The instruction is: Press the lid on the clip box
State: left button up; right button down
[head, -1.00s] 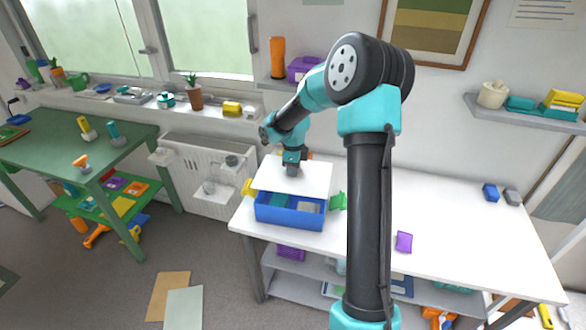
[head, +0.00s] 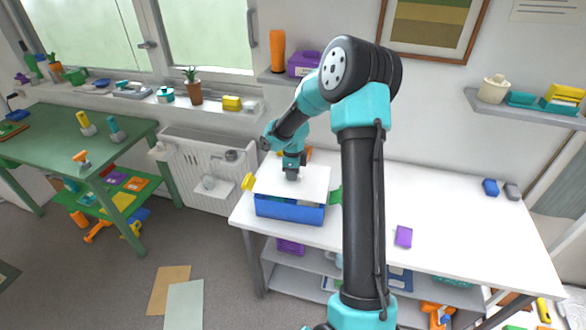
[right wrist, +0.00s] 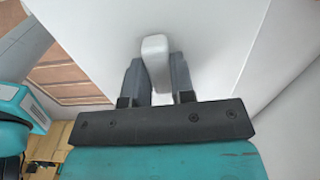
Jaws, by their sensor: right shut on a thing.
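The blue clip box (head: 288,212) stands at the left end of the white table. The flat white lid (head: 312,178) is over its top and hides most of the opening. A narrow strip below the lid's front edge still shows, and I cannot tell whether the lid is seated. My right gripper (head: 291,174) is above the lid. In the right wrist view its fingers (right wrist: 157,78) are shut on the lid's pale upright knob (right wrist: 155,50), with the white lid (right wrist: 100,35) around it. My left gripper is out of view.
A yellow clip (head: 248,182) is at the box's left and a green one (head: 336,195) at its right. A purple block (head: 403,237) lies on the white table (head: 455,235). Blue and grey pieces (head: 490,187) lie far right. The table's middle is mostly clear.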

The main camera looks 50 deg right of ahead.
jog(key=shift+f, duration=0.9)
jog(key=shift+f, duration=0.2)
dwell(1.6)
jog(key=c, duration=0.9)
grip_release()
jog(key=shift+o, duration=0.6)
jog(key=o, duration=0.4)
jog(key=shift+c, duration=0.2)
jog(key=shift+r, duration=0.2)
jog(key=shift+r, duration=3.35)
